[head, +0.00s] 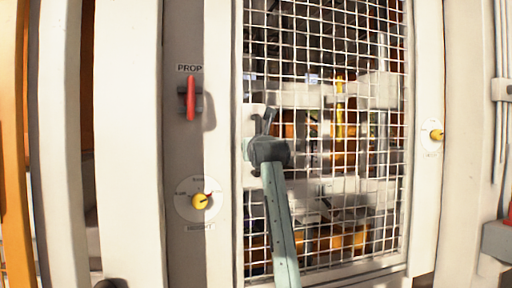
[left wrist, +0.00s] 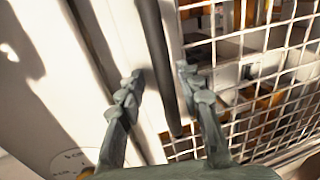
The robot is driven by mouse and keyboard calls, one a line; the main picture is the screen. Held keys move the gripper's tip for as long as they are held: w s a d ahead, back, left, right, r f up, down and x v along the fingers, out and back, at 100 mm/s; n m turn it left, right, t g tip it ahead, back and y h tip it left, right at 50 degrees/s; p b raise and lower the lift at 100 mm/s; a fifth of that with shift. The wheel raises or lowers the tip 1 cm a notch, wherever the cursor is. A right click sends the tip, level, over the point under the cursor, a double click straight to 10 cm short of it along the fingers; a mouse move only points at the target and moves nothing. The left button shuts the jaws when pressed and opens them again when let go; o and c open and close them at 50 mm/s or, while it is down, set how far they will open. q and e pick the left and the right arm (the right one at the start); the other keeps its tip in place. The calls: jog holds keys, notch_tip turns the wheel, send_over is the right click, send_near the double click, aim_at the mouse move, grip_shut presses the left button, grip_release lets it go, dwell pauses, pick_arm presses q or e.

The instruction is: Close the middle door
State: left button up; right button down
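The middle door (head: 350,185), a white frame with wire mesh, fills the centre of the head view. I cannot tell whether it sits flush in its frame. My left gripper (head: 264,122) is in front of the door's left edge. In the left wrist view the left gripper (left wrist: 162,82) has its two fingers spread apart. A dark upright bar, seemingly the door handle (left wrist: 155,40), shows between the fingers; I cannot tell whether they touch it. The gripper hides this bar in the head view. My right gripper is not in view.
A red PROP switch (head: 190,98) and a yellow-knobbed HEIGHT dial (head: 200,201) are on the post left of the door. Another yellow knob (head: 437,135) is on the right post. Machinery with orange parts shows behind the mesh.

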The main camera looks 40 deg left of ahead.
pick_arm(q)
jog(key=v, duration=1.2)
dwell(0.3)
